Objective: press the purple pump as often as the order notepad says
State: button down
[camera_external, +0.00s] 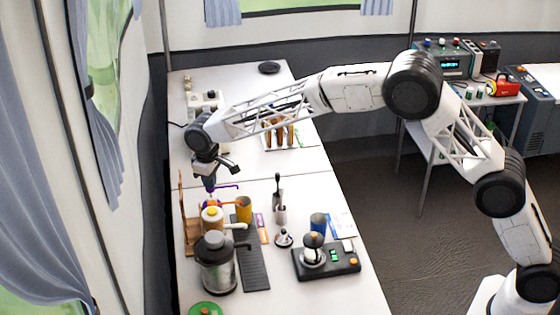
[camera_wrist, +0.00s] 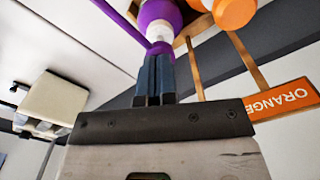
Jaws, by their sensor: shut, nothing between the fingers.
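My gripper (camera_external: 210,184) is shut and points down over the purple pump (camera_external: 209,200) at the left side of the counter. The pump's purple spout (camera_external: 227,186) sticks out to the right. In the wrist view, the closed fingertips (camera_wrist: 156,60) are at the purple pump's top (camera_wrist: 160,47); I cannot tell whether they touch or press it. The purple bottle (camera_wrist: 160,15) shows beyond them. No notepad can be made out for certain; a white-and-blue sheet (camera_external: 341,224) lies at the right of the counter, its writing too small to read.
A grey canister (camera_external: 216,264), a black scale (camera_external: 326,262) and an orange cup (camera_external: 244,210) stand nearby. The far counter has bare room.

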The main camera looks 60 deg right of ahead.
jog(key=shift+f, duration=0.75)
jog(key=shift+r, duration=1.85)
jog(key=shift+r, duration=0.1)
jog(key=shift+r, duration=2.9)
